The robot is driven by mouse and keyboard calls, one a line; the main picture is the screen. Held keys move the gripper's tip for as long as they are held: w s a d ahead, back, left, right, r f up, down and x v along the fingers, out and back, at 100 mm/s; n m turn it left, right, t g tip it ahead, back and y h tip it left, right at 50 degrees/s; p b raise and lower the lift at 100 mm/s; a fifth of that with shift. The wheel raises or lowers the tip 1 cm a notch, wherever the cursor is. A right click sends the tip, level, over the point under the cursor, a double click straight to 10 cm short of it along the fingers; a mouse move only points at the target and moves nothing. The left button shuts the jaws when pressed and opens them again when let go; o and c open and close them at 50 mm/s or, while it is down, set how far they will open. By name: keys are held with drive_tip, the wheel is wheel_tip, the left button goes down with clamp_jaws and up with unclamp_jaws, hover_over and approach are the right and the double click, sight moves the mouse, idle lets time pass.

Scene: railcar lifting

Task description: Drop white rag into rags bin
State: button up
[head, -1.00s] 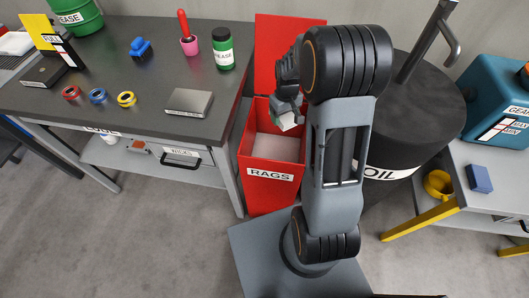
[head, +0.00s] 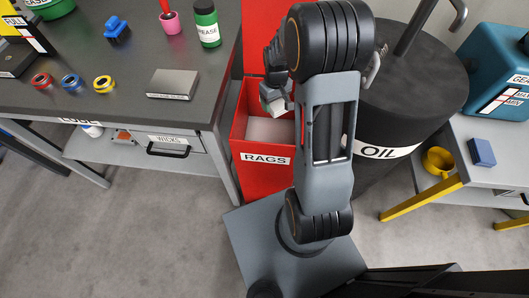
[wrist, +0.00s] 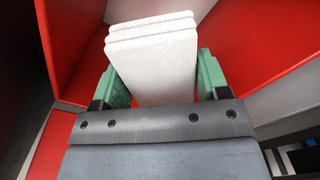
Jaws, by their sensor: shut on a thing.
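The white rag (wrist: 155,60) is a folded, ribbed cloth. My gripper (wrist: 155,82) is shut on it, with a green finger on each side in the wrist view. In the head view the rag (head: 278,112) shows as a small pale piece at the end of my gripper (head: 272,100). The rags bin (head: 262,175) is a red box labelled RAGS with its red lid raised at the back. My gripper and the rag are over the bin's opening. A pale surface shows inside the bin. Red bin walls surround the rag in the wrist view.
A dark workbench (head: 190,110) stands left of the bin, with a grey box (head: 172,83), coloured rings and a GREASE bottle (head: 207,24). A black OIL drum (head: 400,110) stands close on the right. A side table with a blue block (head: 482,152) is farther right.

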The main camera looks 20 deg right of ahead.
drive_tip(key=o, duration=1)
wheel_tip(320, 180, up, 14)
drive_tip(key=shift+f+p, duration=0.1)
drive_tip(key=shift+p, duration=0.85)
